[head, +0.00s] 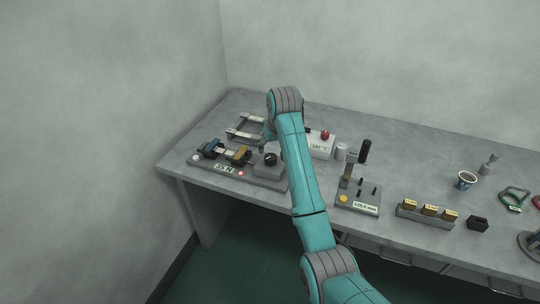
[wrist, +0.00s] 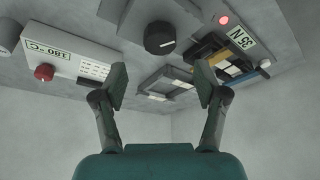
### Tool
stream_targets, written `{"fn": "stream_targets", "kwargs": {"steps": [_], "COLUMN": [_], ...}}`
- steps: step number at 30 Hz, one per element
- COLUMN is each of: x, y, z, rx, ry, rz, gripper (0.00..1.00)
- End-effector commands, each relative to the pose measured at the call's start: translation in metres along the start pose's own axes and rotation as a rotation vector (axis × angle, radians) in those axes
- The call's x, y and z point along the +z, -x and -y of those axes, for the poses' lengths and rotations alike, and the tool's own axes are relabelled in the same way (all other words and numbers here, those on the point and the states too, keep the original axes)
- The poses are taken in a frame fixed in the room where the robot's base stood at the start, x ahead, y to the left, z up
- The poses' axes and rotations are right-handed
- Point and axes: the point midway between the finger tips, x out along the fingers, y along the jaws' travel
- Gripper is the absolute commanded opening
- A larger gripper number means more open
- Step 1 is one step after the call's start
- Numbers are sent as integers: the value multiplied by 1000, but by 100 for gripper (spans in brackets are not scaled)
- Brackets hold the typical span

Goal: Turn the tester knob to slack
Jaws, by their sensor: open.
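The tester knob (head: 271,158) is a round black dial with a pale mark, on top of a grey box at the right of the tester (head: 213,166). In the wrist view, which looks upside down, the knob (wrist: 159,38) shows above and between my fingers, apart from them. The tester has blue and yellow clamps, a small display in N and a lit red lamp (wrist: 224,20). My gripper (wrist: 161,86) is open with nothing between its fingers. In the head view it is mostly hidden by my arm, close behind the knob.
A white box with a red knob (head: 325,135) stands right of my arm. A grey rail frame (head: 245,127) lies behind the tester. A gauge stand with a black handle (head: 364,151), gold blocks (head: 430,210) and a cup (head: 466,180) stand further right. Walls close the back and left.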

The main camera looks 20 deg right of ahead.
Motion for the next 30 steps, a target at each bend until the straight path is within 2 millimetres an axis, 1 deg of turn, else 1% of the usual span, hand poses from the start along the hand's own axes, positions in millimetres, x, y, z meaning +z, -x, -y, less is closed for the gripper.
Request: {"fn": "stream_targets", "kwargs": {"steps": [1,6,12,18,26,27,28,29,30], "x": [1,1,1,0,0,0,0,0,0], "y": [-10,-41,-67,-79,-80,-80,-80,-80,-80], "z": [0,0,0,0,0,0,0,0,0], "rx": [0,0,0,0,0,0,0,0,0], "ry": [0,0,0,0,0,0,0,0,0], "rz": [4,3,2,1,0,0,0,0,0], "gripper": [72,72,72,72,72,67,60,52,42]}}
